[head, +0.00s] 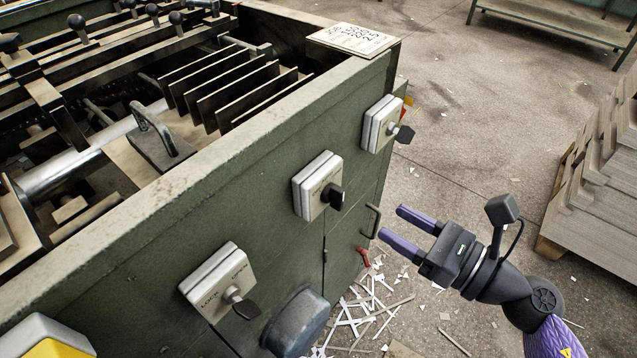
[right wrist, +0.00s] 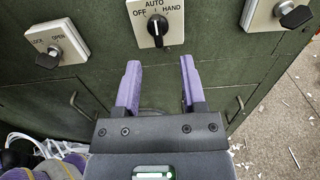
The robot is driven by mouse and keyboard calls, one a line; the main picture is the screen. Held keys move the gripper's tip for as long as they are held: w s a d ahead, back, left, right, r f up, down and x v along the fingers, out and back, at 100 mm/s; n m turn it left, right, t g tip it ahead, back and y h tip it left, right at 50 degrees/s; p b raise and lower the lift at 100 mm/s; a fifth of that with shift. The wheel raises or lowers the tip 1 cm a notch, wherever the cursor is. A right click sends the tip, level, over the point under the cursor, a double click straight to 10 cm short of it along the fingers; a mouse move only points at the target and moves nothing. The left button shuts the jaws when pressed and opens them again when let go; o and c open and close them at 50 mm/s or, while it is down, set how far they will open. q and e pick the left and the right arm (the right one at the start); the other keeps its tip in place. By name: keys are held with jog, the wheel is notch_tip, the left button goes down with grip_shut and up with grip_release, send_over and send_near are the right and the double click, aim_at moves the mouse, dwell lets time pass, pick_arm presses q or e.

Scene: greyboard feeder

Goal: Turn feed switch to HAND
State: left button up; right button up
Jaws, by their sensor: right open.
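The feed switch is a pale plate with a black knob, in the middle of the green cabinet side in the head view (head: 312,177). In the right wrist view the switch plate (right wrist: 174,32) reads OFF, AUTO and HAND. Its black knob (right wrist: 157,30) stands nearly upright, towards AUTO at the top. My right gripper (head: 392,224) is open and empty, to the right of the switch and apart from it. In the right wrist view its two purple fingers (right wrist: 160,65) are spread below the knob, with nothing between them. My left gripper is not seen.
A LOCK/OPEN switch (head: 211,275) and another switch (head: 376,125) flank the feed switch. A rounded grey housing (head: 297,322) juts from the cabinet, with a door handle (head: 373,220) and red lever (head: 363,256). Paper scraps litter the floor; stacked board (head: 600,190) stands right.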

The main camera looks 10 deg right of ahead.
aim_at(343, 195)
jog(key=x, duration=0.8)
jog(key=shift+s+a+r+p, duration=0.15)
jog(key=shift+a+r+p, duration=0.05)
jog(key=shift+r+p, duration=0.2)
jog(key=shift+w+a+f, duration=0.1)
jog(key=shift+w+a, duration=0.25)
jog(key=shift+w, duration=0.05)
jog(key=shift+c, duration=1.4)
grip_shut()
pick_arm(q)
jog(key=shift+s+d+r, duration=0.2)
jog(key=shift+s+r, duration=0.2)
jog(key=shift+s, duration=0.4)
pick_arm(e)
jog(key=shift+f, duration=0.1)
